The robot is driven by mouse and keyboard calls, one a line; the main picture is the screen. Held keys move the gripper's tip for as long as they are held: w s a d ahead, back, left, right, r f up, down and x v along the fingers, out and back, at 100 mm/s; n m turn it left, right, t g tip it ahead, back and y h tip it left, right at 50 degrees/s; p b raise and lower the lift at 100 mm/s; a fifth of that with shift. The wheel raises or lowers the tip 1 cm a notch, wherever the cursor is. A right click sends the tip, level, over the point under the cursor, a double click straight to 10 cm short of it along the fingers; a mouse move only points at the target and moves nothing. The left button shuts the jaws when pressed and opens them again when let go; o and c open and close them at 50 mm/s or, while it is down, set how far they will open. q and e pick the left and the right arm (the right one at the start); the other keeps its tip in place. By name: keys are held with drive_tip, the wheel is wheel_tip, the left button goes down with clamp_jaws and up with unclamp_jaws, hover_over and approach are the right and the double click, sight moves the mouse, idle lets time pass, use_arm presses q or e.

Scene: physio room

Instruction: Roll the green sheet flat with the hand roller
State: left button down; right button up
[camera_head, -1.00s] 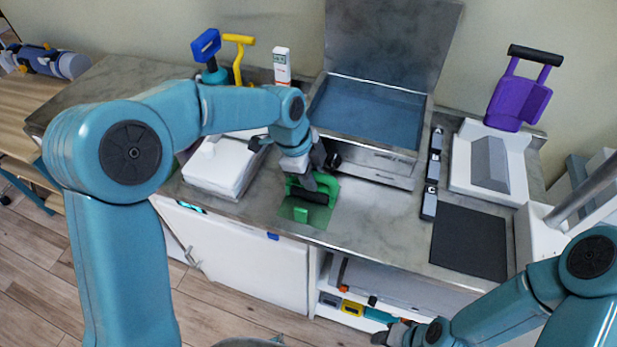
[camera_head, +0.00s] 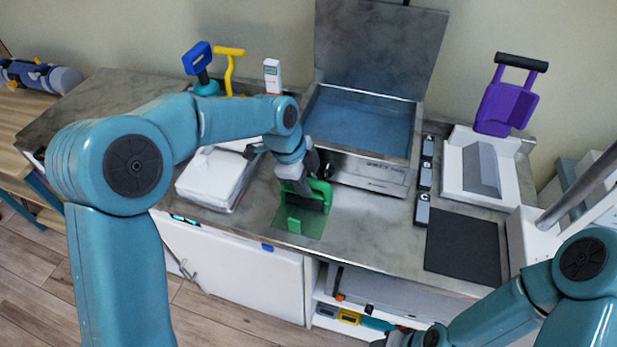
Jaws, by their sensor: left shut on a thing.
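The green sheet (camera_head: 312,228) lies on the grey counter near its front edge, in front of the open metal box. The hand roller (camera_head: 325,188) has a bright green frame and a dark cylinder, and stands over the sheet. My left gripper (camera_head: 303,186) is shut on the roller from above, and its fingers hide part of it. The sheet's far part is hidden by the roller and gripper. I cannot tell whether the cylinder touches the sheet. My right gripper (camera_head: 388,341) is low at the bottom edge, largely cut off, away from the counter.
The open metal box (camera_head: 360,122) with blue inside stands behind the roller. A white towel stack (camera_head: 214,180) lies to the left. A black mat (camera_head: 463,243) and white tray (camera_head: 510,180) are at right. The counter right of the sheet is clear.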

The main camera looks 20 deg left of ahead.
use_arm(q)
drive_tip(key=shift+s+b, duration=0.55)
drive_tip(key=shift+s, duration=0.45)
drive_tip(key=shift+s+b, duration=0.5)
drive_tip(key=shift+s, duration=0.7)
wheel_tip(320, 180, up, 8)
drive_tip(key=p, duration=0.6)
drive_tip(key=shift+a, duration=0.1)
